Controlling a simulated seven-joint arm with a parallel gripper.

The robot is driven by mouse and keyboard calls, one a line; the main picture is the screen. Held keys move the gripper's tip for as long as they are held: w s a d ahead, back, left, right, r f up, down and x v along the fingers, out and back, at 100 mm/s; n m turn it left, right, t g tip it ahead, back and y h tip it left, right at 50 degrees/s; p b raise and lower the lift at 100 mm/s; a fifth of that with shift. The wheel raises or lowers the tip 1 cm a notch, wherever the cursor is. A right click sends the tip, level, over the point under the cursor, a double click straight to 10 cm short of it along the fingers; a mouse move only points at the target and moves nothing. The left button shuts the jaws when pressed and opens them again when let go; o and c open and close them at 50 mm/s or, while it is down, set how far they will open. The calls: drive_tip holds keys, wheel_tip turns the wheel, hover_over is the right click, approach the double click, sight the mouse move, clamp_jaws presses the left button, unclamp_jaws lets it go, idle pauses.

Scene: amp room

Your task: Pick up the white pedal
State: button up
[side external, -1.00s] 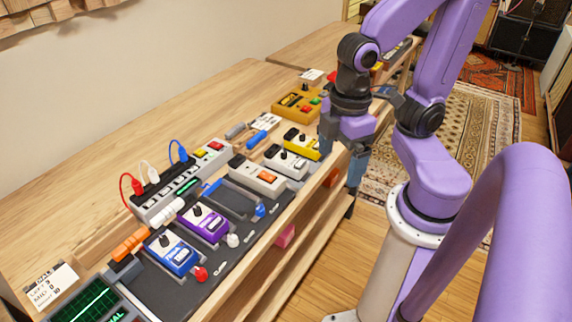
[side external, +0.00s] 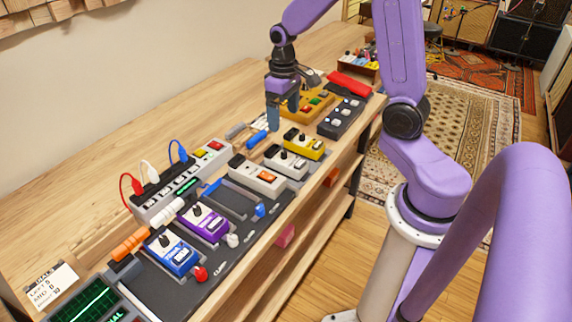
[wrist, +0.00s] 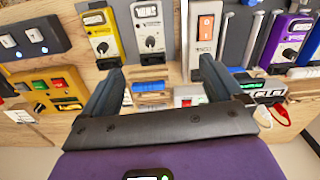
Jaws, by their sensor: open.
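A white pedal (side external: 287,162) with a black knob lies on the table, between a yellow pedal (side external: 305,146) and an off-white pedal with an orange switch (side external: 258,178). In the wrist view the white pedal (wrist: 147,24) is at the top, left of centre, beyond the fingertips. My gripper (side external: 283,112) is open and empty. It is above the table, behind the yellow and white pedals in the side view. In the wrist view my gripper (wrist: 158,78) has its two fingers spread wide, with nothing between them touching.
An orange-yellow box (side external: 308,103) and a dark pedal with several buttons (side external: 341,118) are at the far right. A purple pedal (side external: 205,223) and a blue pedal (side external: 172,252) sit on a dark board nearer.

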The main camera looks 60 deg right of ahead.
sight(286, 153)
drive_tip(key=shift+m, duration=0.4)
drive_tip(key=f, duration=0.6)
drive_tip(key=d+f, duration=0.1)
drive_tip(key=f, duration=0.5)
drive_tip(key=d+f, duration=0.1)
drive_tip(key=f, duration=0.5)
drive_tip(key=shift+w+d, duration=0.1)
drive_tip(key=shift+w, duration=0.25)
drive_tip(key=shift+c, duration=0.3)
drive_tip(key=c, duration=1.3)
